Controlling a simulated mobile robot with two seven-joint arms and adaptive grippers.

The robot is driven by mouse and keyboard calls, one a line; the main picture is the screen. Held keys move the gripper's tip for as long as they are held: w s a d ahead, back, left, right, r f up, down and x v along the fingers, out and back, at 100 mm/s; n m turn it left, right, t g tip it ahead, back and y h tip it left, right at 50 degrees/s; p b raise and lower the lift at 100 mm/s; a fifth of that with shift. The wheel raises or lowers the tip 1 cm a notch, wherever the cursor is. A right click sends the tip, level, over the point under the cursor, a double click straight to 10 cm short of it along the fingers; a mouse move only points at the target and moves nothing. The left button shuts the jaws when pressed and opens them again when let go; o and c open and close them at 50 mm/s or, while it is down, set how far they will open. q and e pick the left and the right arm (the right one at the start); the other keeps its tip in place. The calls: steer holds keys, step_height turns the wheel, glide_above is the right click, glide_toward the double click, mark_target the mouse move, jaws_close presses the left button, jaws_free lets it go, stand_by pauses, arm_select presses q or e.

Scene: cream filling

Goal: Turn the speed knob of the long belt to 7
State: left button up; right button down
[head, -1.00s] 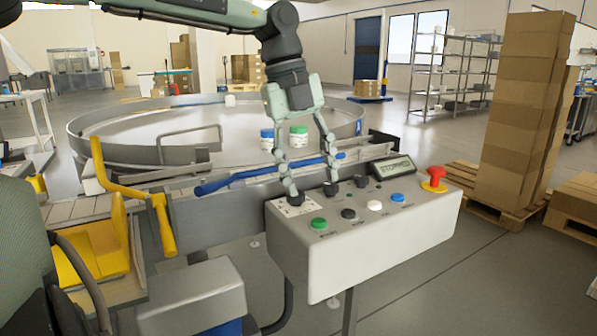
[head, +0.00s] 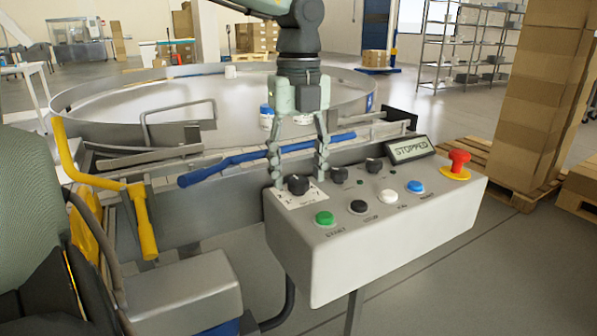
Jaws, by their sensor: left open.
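A grey control box (head: 370,247) has several black knobs along its back and coloured buttons in front. The leftmost knob (head: 298,185) sits on a white scale plate (head: 303,200); the scale's marks are too small to read surely. My left gripper (head: 299,180) points down over this knob, open, with one fingertip on each side of it. I cannot tell whether the fingertips touch the knob. Two more black knobs, a middle one (head: 338,175) and a right one (head: 374,165), stand to the right. My right gripper is not in view.
The display (head: 410,148) reads STOPPED. A red emergency button (head: 458,165) is at the box's right end. Green (head: 324,218), black, white and blue buttons line the front. A blue bar (head: 265,157) and a large round table (head: 215,95) lie behind. Stacked cartons (head: 537,105) stand right.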

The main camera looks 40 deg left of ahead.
arm_select(q)
steer(key=shift+f, duration=0.45)
steer(key=shift+c, duration=0.5)
steer(key=c, duration=1.1)
